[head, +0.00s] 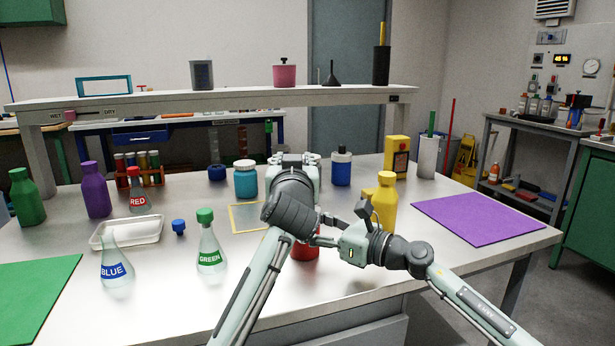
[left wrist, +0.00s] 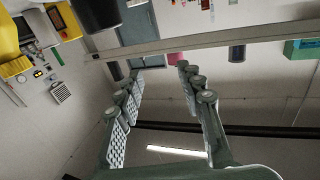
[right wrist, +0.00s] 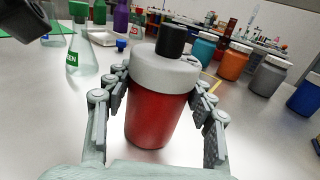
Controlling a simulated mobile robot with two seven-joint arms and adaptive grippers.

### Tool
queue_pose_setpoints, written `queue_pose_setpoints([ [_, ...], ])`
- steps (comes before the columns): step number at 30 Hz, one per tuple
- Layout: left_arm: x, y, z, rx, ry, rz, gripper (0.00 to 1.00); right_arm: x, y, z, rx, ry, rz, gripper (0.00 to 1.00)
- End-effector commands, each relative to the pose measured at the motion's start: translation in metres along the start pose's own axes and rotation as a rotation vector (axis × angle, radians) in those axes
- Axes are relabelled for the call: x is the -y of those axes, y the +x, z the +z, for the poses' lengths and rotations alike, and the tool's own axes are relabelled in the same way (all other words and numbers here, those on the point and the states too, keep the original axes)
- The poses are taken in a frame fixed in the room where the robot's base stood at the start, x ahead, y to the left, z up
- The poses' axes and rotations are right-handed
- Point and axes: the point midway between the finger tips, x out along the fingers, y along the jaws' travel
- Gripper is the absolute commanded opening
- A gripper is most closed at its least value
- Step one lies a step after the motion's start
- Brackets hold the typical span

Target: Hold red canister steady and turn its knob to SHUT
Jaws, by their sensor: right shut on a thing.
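The red canister (head: 305,251) stands on the steel table, mostly hidden in the head view behind my arms. In the right wrist view it shows a red body (right wrist: 158,120), a wide white collar and a black knob (right wrist: 171,41) on top. The knob's marking cannot be read. My right gripper (head: 318,241) is shut on the canister's sides, its fingers flanking it in the right wrist view (right wrist: 166,78). My left gripper (head: 294,158) is beyond the canister in the head view.
A yellow bottle (head: 384,200) stands behind my right wrist. A green-labelled flask (head: 209,250) and a blue cap (head: 179,226) are to the left. Orange (right wrist: 235,62) and grey (right wrist: 270,75) jars stand behind the canister. A raised shelf (head: 230,97) spans the back.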

Motion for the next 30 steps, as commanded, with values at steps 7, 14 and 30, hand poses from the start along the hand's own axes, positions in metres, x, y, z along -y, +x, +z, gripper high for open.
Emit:
queue_pose_setpoints([
  [7, 0.015, -0.059, 0.046, -0.014, -0.027, 0.267, 0.38, 0.000, 0.000, 0.000, -0.001, 0.000, 0.000, 0.22],
  [14, 0.012, -0.100, 0.068, 0.008, -0.049, 0.410, 0.38, 0.000, 0.000, 0.000, -0.001, 0.001, 0.001, 0.22],
  [30, -0.023, -0.026, 0.070, 0.012, -0.053, 0.423, 0.38, 0.000, 0.000, 0.000, 0.000, 0.000, 0.000, 0.22],
])
